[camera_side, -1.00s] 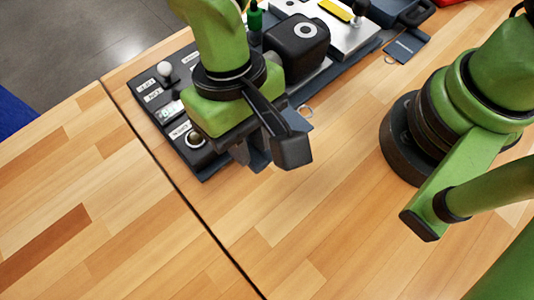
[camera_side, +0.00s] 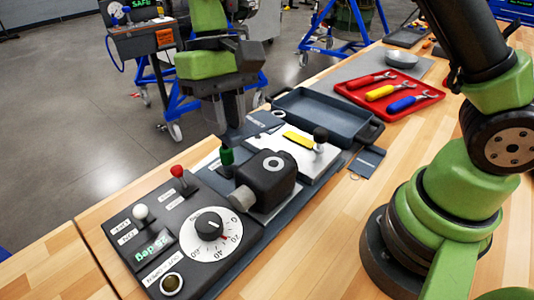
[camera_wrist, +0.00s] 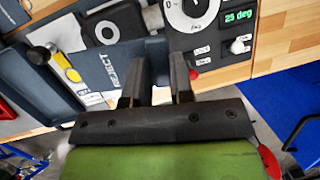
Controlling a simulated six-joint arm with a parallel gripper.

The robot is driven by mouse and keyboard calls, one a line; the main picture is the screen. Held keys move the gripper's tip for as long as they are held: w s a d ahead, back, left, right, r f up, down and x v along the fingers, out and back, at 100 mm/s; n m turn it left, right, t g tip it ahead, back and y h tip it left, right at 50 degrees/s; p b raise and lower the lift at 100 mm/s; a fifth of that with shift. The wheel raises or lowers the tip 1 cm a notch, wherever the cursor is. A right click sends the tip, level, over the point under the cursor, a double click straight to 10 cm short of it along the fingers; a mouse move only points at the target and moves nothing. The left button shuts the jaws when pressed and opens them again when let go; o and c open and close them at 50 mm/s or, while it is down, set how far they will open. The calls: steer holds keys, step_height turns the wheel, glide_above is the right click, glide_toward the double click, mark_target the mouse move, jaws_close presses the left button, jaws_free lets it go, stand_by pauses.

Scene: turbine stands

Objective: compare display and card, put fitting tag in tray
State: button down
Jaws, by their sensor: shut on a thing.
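My gripper (camera_side: 236,108) is shut on a dark slate tag (camera_side: 254,127), held above the far side of the panel, to the left of the dark grey tray (camera_side: 362,138). In the wrist view my gripper (camera_wrist: 158,75) holds this tag (camera_wrist: 98,62), which reads REJECT. A second slate tag (camera_side: 367,162) with a ring lies on the table beside the tray; its print is too small to read. The display (camera_wrist: 239,18) shows 25 deg in green; it is also in the side view (camera_side: 153,245). I cannot make out the card clearly.
A black panel (camera_side: 190,205) carries a white dial (camera_side: 213,252), knobs and a red lever (camera_side: 177,171). A black block (camera_side: 264,180) and a yellow-handled clamp (camera_side: 298,139) stand before the tray. A red tray (camera_side: 350,91) holds several tools.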

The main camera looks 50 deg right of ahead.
steer(key=w+d+r+m, duration=0.1)
steer(key=d+r, duration=0.3)
steer(key=d, duration=0.2)
steer(key=d+r+m, duration=0.1)
steer(key=d+r, duration=0.3)
steer(key=d, duration=0.3)
steer(key=d+f+n+t+h, duration=0.1)
steer(key=d+f+n+h, duration=0.1)
steer(key=d+f+n, duration=0.7)
steer(key=d+f+n+t+h, duration=0.15)
steer(key=d+f+n, duration=0.45)
steer(key=d+n, duration=0.65)
steer(key=shift+g+h, duration=0.25)
steer(key=shift+h, duration=0.2)
steer(key=shift+w+a+f+x, duration=0.1)
steer(key=shift+w+a+x, duration=0.15)
steer(key=shift+x, duration=1.35)
steer(key=shift+w+a+f+x, duration=0.1)
steer(key=shift+w+a+x, duration=0.15)
steer(key=shift+x, duration=1.4)
steer(key=shift+w+a+f+x, duration=0.1)
steer(key=shift+w+a+x, duration=0.15)
steer(key=shift+x, duration=1.35)
steer(key=c, duration=0.8)
jaws_free()
steer(key=shift+o, duration=0.2)
steer(key=shift+r, duration=0.15)
step_height(320, 180, up, 8)
